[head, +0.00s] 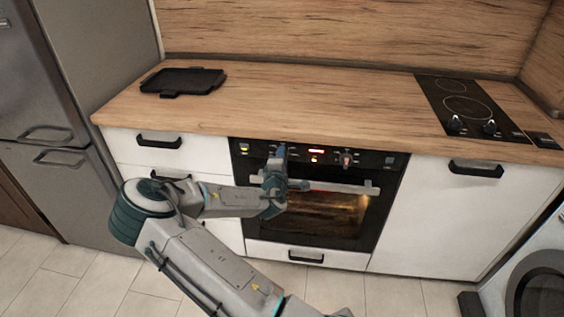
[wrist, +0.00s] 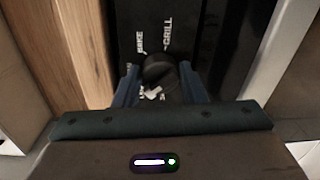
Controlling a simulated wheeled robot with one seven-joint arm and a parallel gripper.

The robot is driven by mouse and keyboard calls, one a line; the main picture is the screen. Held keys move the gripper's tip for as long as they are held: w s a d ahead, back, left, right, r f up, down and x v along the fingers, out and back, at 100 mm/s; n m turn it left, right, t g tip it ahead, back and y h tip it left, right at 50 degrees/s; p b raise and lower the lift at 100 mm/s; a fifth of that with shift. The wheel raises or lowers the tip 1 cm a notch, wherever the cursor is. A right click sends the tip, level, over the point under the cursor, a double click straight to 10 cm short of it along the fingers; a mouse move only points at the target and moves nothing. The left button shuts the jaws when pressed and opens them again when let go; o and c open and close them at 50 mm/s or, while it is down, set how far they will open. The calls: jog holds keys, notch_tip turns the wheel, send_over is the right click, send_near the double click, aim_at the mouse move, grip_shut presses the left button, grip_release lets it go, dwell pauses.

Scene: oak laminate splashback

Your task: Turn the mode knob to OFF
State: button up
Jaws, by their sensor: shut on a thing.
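The mode knob (wrist: 158,70) is a dark round knob on the black oven panel, with the words BAKE and GRILL printed near it in the wrist view. My gripper (wrist: 159,84) is shut on it, one blue finger on each side. A white mark shows at the knob's near side; other lettering there is partly hidden, and I cannot tell exactly where the pointer stands. In the head view my gripper (head: 279,154) is at the left part of the oven's control panel (head: 381,159) and hides the knob.
A second knob (head: 347,157) and a red lit display (head: 316,151) are to the right on the panel. The oven door handle (head: 345,187) runs just below my gripper. The oven window glows. A black tray (head: 183,80) and a hob (head: 460,105) are on the worktop.

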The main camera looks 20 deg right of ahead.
jog(key=n+b, duration=0.1)
jog(key=n, duration=0.2)
jog(key=n+b, duration=0.1)
jog(key=n, duration=0.3)
jog(key=n+b, duration=0.1)
jog(key=n, duration=0.3)
jog(key=shift+w+a+r+h, duration=0.15)
jog(key=shift+w+a+h, duration=0.05)
jog(key=shift+a+h, duration=0.1)
dwell(0.4)
jog(key=o, duration=1)
jog(key=shift+d, duration=0.1)
jog(key=v, duration=1.4)
jog(key=shift+w, duration=0.1)
